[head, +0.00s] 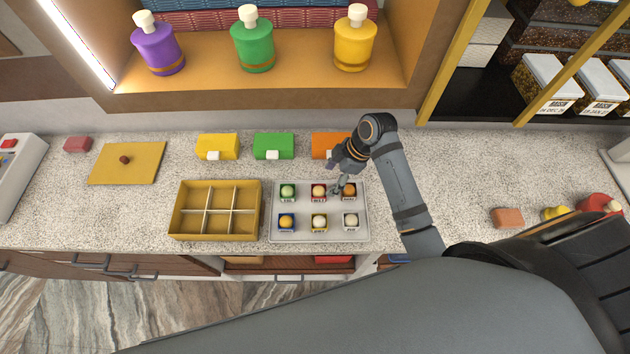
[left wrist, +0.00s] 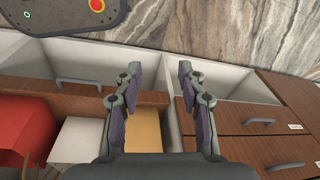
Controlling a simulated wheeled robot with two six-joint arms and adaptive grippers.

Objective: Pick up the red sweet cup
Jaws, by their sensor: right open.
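The red sweet cup (head: 319,192) holds a pale round sweet and sits in the back row, middle place, of a light grey tray (head: 303,238). A green cup (head: 287,192) is to its left and an orange cup (head: 349,190) to its right. Blue, yellow and white cups form the front row. My right gripper (head: 338,188) is open and empty, above the tray just right of the red cup; its fingers partly overlap the gap to the orange cup. My left gripper (left wrist: 158,72) is open and empty in the left wrist view, over open drawers.
An empty yellow box with several compartments (head: 206,211) stands left of the tray. Its likely lid (head: 127,163) lies farther left. Yellow, green and orange blocks (head: 273,146) line the back. A red box (left wrist: 25,130) shows in a drawer.

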